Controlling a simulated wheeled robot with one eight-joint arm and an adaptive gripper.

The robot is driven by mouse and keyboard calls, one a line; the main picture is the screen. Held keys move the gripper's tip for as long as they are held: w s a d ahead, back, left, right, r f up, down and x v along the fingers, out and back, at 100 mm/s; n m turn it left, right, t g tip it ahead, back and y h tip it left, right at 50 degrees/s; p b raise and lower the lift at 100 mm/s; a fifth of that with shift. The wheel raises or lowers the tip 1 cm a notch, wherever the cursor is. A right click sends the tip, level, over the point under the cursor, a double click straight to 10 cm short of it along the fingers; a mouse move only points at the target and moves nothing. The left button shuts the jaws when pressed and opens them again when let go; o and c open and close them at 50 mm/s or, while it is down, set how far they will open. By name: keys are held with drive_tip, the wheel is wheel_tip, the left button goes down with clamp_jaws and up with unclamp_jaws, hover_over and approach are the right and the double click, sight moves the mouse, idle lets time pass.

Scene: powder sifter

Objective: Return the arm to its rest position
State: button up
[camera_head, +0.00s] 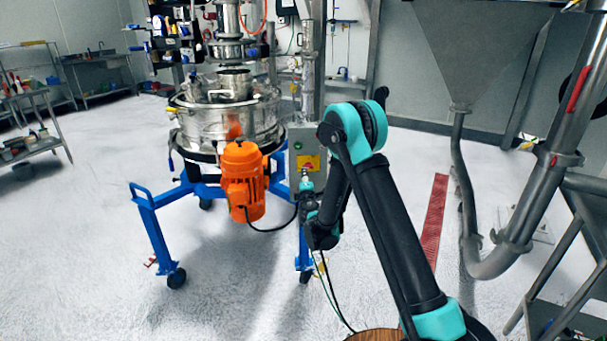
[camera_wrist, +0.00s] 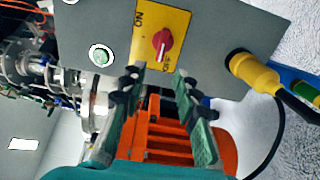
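My arm reaches forward in the head view, bent at a teal joint, in front of the powder sifter (camera_head: 225,118). My gripper (camera_wrist: 160,82) shows in the wrist view with its two fingers spread apart and nothing between them. It faces the grey control box (camera_wrist: 205,35), which has a yellow plate with a red rotary switch (camera_wrist: 160,42) and a green button (camera_wrist: 101,57). The switch lies beyond the fingertips; I cannot tell the exact distance. In the head view the gripper is small and partly hidden by my arm, near the control box (camera_head: 296,148).
The sifter's orange motor (camera_head: 243,180) and blue wheeled frame (camera_head: 155,235) stand close left of my arm. A black cable with a yellow plug (camera_wrist: 252,72) joins the box. A steel hopper pipe (camera_head: 540,190) stands at the right. The floor at the front left is clear.

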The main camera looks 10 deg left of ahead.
drive_tip(key=shift+s+d, duration=0.1)
drive_tip(key=shift+s, duration=0.4)
drive_tip(key=s+d+r+m+g+h, duration=0.1)
drive_tip(key=s+d+r+m+h, duration=0.15)
drive_tip(key=d, duration=0.55)
drive_tip(key=s+d+r+m+g+h, duration=0.15)
drive_tip(key=d+m, duration=0.25)
drive_tip(key=d, duration=0.4)
drive_tip(key=s+d+r+m+g+h, duration=0.1)
drive_tip(key=s+d+r+m+h, duration=0.2)
drive_tip(key=d, duration=0.4)
drive_tip(key=s+d+m+g, duration=0.4)
drive_tip(key=s+d+m, duration=0.2)
drive_tip(key=s+d, duration=0.45)
drive_tip(key=s+f+m+g+y, duration=0.1)
drive_tip(key=s+f+m+g, duration=0.1)
drive_tip(key=s, duration=1.1)
drive_tip(key=s+f+m+g+y, duration=0.2)
drive_tip(key=s+f, duration=0.4)
drive_tip(key=s, duration=0.7)
drive_tip(key=shift+s+d+m+g, duration=0.2)
drive_tip(key=shift+m+g, duration=0.35)
drive_tip(key=shift+g, duration=0.4)
